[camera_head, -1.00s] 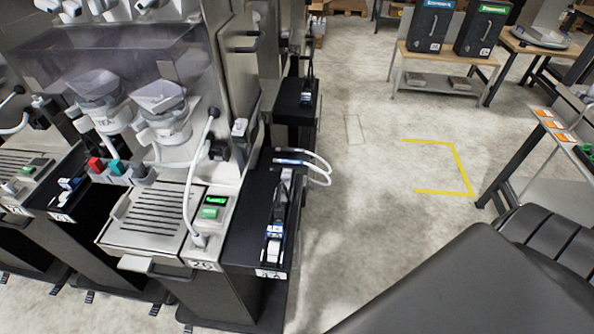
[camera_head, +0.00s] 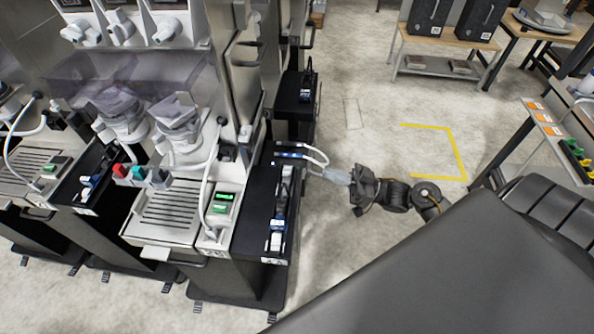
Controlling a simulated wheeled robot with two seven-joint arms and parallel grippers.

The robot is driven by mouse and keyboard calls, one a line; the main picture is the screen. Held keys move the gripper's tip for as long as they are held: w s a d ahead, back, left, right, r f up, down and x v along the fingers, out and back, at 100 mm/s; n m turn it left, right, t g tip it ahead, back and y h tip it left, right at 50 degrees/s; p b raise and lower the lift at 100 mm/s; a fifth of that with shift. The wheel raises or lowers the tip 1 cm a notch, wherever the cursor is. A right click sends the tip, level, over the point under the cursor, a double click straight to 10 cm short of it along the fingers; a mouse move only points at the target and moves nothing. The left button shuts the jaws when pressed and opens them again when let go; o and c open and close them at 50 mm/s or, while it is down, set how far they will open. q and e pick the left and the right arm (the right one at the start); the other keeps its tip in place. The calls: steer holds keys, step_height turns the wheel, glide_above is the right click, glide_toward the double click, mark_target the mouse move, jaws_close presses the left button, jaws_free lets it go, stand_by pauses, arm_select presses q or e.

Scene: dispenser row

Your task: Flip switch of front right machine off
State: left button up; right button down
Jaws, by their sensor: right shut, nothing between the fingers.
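The front right machine (camera_head: 178,213) stands left of centre, with a slatted drip tray. Its panel has two green-lit parts, a small display (camera_head: 224,196) and a green switch or button (camera_head: 219,208) below it. At this size I cannot tell the switch's position. My right gripper (camera_head: 330,175) reaches in from the right, shut and empty. My left gripper is not in view.
A black side shelf (camera_head: 258,220) with scanner-like devices (camera_head: 280,215) lies between the panel and my right gripper. A similar machine (camera_head: 35,170) stands to the left. The floor with yellow tape (camera_head: 452,145) is clear.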

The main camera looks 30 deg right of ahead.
step_height(320, 180, up, 4)
steer(key=p, duration=0.5)
glide_above(297, 182)
steer(key=shift+w+d+f, duration=0.2)
steer(key=shift+w, duration=0.05)
step_height(297, 182, down, 3)
steer(key=shift+s+a+r, duration=0.15)
steer(key=shift+s+f, duration=0.15)
steer(key=shift+f, duration=0.75)
